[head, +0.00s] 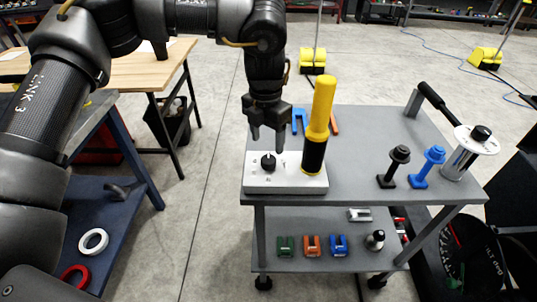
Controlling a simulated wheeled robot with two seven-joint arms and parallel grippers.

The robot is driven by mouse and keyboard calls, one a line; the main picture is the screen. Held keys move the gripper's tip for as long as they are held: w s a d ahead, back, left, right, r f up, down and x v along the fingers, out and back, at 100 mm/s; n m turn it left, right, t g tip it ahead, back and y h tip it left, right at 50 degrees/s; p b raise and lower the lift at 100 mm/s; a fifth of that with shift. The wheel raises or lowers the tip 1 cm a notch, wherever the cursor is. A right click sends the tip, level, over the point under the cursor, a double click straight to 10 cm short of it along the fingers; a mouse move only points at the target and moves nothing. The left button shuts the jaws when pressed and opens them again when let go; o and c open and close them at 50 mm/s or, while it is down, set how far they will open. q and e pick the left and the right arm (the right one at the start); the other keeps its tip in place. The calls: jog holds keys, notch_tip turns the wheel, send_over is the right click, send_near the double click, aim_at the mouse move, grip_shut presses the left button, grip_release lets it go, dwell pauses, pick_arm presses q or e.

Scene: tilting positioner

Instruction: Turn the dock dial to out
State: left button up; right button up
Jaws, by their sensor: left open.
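The dock is a white block (290,184) on the near left of the grey cart's top. The dial is a small black knob (268,163) on the dock's left part, with small marks around it too small to read. A yellow and black tool (320,115) stands upright on the dock's right part. My left gripper (267,145) points down just above the dial, open, with nothing between its fingers. I cannot tell whether the fingertips touch the knob. My right gripper is not in view.
The grey cart (360,125) also carries black (394,165) and blue (427,167) knobbed pieces and a metal cylinder with a white disc (461,158). Its lower shelf holds several small coloured blocks. A blue bench (120,230) with rings stands to the left. The cart top's middle is free.

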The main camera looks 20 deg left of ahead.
aim_at(268, 159)
pick_arm(q)
notch_tip(268, 159, down, 6)
jog(key=shift+r+p, duration=0.25)
jog(key=shift+p, duration=0.05)
jog(key=shift+d+f, duration=0.1)
jog(key=shift+f, duration=0.4)
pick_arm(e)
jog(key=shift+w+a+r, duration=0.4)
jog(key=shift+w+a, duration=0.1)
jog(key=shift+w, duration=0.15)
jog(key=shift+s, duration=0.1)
pick_arm(q)
jog(key=c, duration=1)
jog(key=o, duration=1)
